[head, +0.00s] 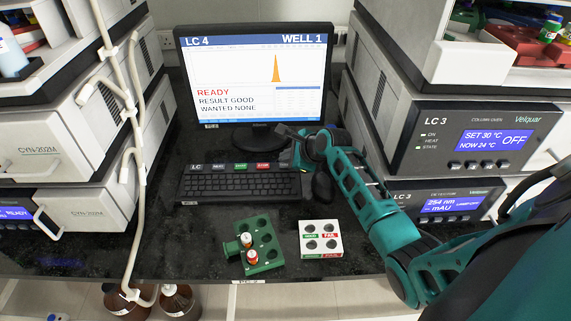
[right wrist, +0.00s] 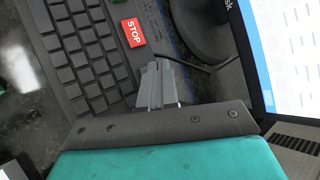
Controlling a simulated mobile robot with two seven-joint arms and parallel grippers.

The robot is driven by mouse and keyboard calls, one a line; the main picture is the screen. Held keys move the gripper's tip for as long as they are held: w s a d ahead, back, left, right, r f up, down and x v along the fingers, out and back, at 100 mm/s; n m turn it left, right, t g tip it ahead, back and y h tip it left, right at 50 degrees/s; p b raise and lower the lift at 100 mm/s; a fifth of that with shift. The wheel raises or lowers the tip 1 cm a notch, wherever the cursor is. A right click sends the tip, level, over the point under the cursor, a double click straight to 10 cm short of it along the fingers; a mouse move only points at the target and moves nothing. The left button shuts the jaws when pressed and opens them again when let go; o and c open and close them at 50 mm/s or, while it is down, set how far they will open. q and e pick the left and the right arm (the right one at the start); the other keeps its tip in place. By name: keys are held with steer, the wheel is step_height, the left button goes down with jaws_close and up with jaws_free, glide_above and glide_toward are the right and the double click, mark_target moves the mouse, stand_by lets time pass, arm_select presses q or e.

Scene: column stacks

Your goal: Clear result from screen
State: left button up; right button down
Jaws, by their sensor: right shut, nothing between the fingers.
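The monitor (head: 252,80) shows LC 4, WELL 1, a single orange peak, and the text READY, RESULT GOOD, WANTED NONE. The black keyboard (head: 240,186) lies in front of it, with coloured keys along its top edge. A red STOP key (right wrist: 133,32) shows in the right wrist view; in the head view the red key (head: 264,165) sits towards the keyboard's right. My right gripper (head: 284,131) is shut and empty, above the keyboard's right end and before the monitor stand. Its fingertips (right wrist: 160,66) appear apart from the STOP key. My left gripper is out of view.
A green rack (head: 268,262) with two capped vials and a white rack (head: 305,248) marked GOOD and FAIL stand in front of the keyboard. A mouse (head: 322,187) lies at its right. Stacked instruments (head: 475,135) flank the bench; a pale tube hangs at left.

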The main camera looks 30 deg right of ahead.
steer(key=shift+f, duration=0.55)
stand_by(0.9)
steer(key=shift+r+p, duration=0.4)
steer(key=shift+r, duration=0.45)
steer(key=shift+r, duration=2.5)
